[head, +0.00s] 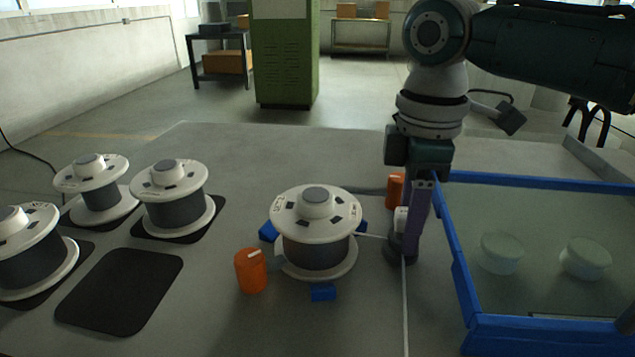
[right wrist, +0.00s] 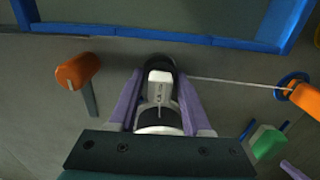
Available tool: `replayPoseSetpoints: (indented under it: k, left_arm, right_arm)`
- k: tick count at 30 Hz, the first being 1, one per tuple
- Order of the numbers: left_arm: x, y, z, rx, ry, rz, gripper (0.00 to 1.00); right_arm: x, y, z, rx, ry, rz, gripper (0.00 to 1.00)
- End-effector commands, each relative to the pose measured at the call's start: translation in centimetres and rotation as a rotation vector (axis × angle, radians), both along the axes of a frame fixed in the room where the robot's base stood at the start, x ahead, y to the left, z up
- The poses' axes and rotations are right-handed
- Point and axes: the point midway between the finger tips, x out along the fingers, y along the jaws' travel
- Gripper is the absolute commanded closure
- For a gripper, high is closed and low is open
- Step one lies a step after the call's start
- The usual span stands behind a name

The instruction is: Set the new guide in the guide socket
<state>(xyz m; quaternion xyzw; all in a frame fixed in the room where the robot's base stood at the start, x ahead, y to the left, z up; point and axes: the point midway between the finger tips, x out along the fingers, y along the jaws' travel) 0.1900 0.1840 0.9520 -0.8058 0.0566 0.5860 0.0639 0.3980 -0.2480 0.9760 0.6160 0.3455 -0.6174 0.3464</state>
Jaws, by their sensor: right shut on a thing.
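My right gripper (head: 410,238) points down at the table with its purple fingers, beside the glass tank. In the right wrist view the fingers (right wrist: 160,105) are shut on a small white piece with dark parts, which I take for the new guide (right wrist: 159,88); it also shows in the head view (head: 401,219). Directly below it is a dark round base, likely the guide socket (head: 399,254). The guide seems upright over or in this base; the fingers hide the contact, so I cannot tell if it is seated. My left gripper is not in view.
A blue-rimmed tank (head: 459,272) stands close on the right. A wire spool (head: 316,250) sits left of the gripper, between orange cylinders (head: 251,270) (head: 396,190). A thin wire (right wrist: 235,82) runs from the base. More spools stand on dark mats; one mat (head: 120,290) is bare.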

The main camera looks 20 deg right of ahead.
Motion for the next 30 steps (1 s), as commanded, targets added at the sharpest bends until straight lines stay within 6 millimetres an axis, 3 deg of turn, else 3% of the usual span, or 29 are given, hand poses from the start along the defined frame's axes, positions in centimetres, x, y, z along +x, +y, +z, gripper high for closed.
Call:
replayPoseSetpoints:
  k: [3,13,14,21,30]
  left_arm:
    - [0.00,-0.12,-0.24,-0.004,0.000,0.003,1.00]
    - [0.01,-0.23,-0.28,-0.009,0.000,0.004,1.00]
    - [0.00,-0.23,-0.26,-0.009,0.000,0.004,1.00]
    - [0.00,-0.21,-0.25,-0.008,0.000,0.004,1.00]
    - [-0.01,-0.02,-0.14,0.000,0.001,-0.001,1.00]
  right_arm:
    - [0.01,0.02,-1.14,-0.001,-0.001,0.000,1.00]
    - [0.01,0.02,-1.37,-0.001,-0.001,0.000,1.00]
    - [0.01,0.01,-1.36,-0.001,-0.001,0.000,0.49]
    - [0.02,0.01,-1.32,-0.001,-0.001,0.000,0.22]
    - [0.04,-0.01,-0.99,0.000,-0.002,0.000,0.21]
